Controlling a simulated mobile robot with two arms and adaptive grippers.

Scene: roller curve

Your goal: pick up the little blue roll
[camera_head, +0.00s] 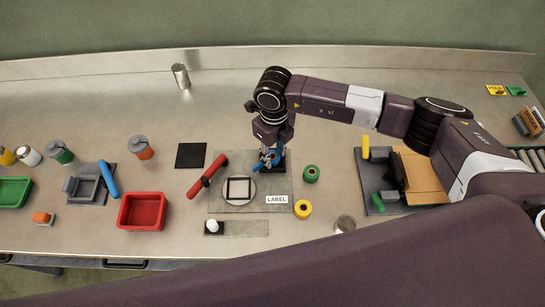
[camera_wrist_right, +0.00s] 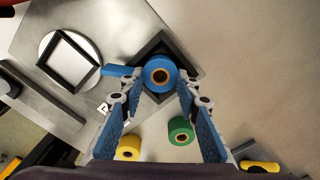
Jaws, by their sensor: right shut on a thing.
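The little blue roll (camera_wrist_right: 158,88) shows in the right wrist view, with a brown core and a blue tail out to the left. It is between the fingers of my right gripper (camera_wrist_right: 157,92), which is shut on it. Below it is a dark square frame (camera_wrist_right: 190,45). In the head view my right gripper (camera_head: 268,158) points down at the back right of the grey board; its fingers and the roll are hard to tell apart there. Whether the roll is clear of the frame I cannot tell. My left gripper is not in view.
A green roll (camera_head: 311,174) and a yellow roll (camera_head: 303,209) stand to the right of the board. A white disc with a square frame (camera_head: 240,189), a red bar (camera_head: 207,176) and a LABEL plate (camera_head: 277,199) lie close by. A red bin (camera_head: 142,211) is at left.

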